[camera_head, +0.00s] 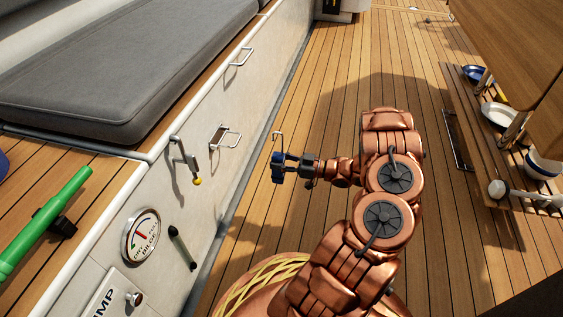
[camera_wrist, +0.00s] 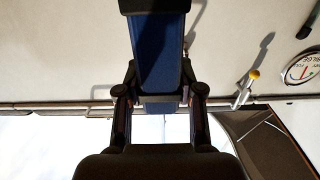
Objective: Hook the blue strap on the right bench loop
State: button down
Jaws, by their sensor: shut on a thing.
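My gripper (camera_head: 287,167) is shut on the blue strap (camera_head: 277,168), which is held upright over the deck. A thin metal hook (camera_head: 277,138) rises from the strap's top. In the wrist view the blue strap (camera_wrist: 157,50) lies between my two fingers (camera_wrist: 158,95). The pale bench wall carries two metal loops: a nearer one (camera_head: 228,138) left of the strap, and a farther one (camera_head: 241,57) higher in the picture. The hook is apart from both loops in the head view. I cannot tell for certain which is the right bench loop.
A lever with a yellow knob (camera_head: 197,181) sticks out of the bench wall, left of the nearer loop. A gauge (camera_head: 141,235) and a green handle (camera_head: 45,225) are farther left. A wooden table with bowls (camera_head: 543,165) stands at right. The deck between is clear.

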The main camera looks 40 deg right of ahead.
jog(key=w+a+f+p, duration=0.3)
jog(key=w+a+p, duration=0.3)
jog(key=w, duration=0.5)
jog(key=shift+w+a+f, duration=0.15)
jog(key=shift+a+f, duration=0.05)
jog(key=shift+a, duration=0.2)
dwell(1.2)
dwell(0.5)
jog(key=c, duration=0.7)
grip_release()
jog(key=shift+f, duration=0.1)
jog(key=shift+o, duration=0.2)
jog(key=v, duration=1.2)
